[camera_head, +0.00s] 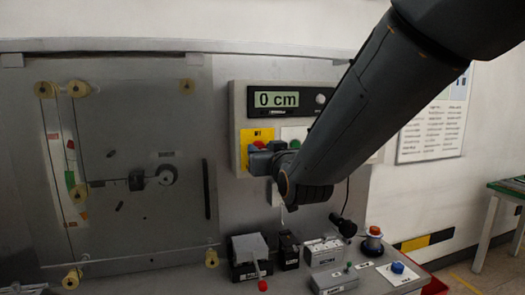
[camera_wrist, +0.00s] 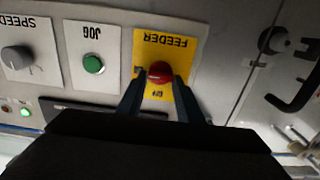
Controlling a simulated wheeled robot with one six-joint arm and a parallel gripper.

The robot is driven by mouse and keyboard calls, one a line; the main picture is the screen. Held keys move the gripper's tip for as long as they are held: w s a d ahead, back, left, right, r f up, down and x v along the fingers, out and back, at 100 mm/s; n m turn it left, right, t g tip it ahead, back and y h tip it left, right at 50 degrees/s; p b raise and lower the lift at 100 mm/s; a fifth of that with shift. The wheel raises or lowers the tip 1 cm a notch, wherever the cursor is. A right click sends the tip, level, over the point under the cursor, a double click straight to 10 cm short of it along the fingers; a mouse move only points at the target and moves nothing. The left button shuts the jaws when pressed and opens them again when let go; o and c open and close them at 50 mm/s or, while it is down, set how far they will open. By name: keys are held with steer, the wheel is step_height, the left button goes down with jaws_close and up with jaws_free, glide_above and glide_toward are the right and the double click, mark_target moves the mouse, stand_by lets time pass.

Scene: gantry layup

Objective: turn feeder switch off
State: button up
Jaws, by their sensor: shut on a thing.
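The feeder switch is a red knob (camera_wrist: 160,73) on a yellow plate (camera_wrist: 178,44) marked FEEDER, seen upside down in the wrist view. In the head view the yellow plate (camera_head: 246,146) shows at the left of the control panel, partly covered by my gripper. My gripper (camera_wrist: 160,92) has a dark finger on each side of the red knob and is shut on it. In the head view my gripper (camera_head: 262,160) reaches the panel from the right. The switch's exact setting cannot be told, as the fingers cover part of the plate.
A display (camera_head: 277,99) reading "0 cm" sits above the switch. A green JOG button (camera_wrist: 93,64) and a grey speed knob (camera_wrist: 16,59) are beside the yellow plate. Several small control boxes (camera_head: 325,250) stand on the bench below. A clear guard with rollers (camera_head: 75,88) is at left.

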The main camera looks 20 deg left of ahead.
steer(key=shift+n, duration=0.4)
steer(key=shift+s+a+f+n+b, duration=0.15)
steer(key=shift+n+b, duration=0.6)
steer(key=shift+n, duration=3.55)
steer(key=shift+a+f+n+b, duration=0.1)
steer(key=shift+n+b, duration=0.6)
steer(key=shift+n, duration=3.6)
steer(key=o, duration=1.1)
steer(key=shift+b+v, duration=0.95)
steer(key=shift+v, duration=3)
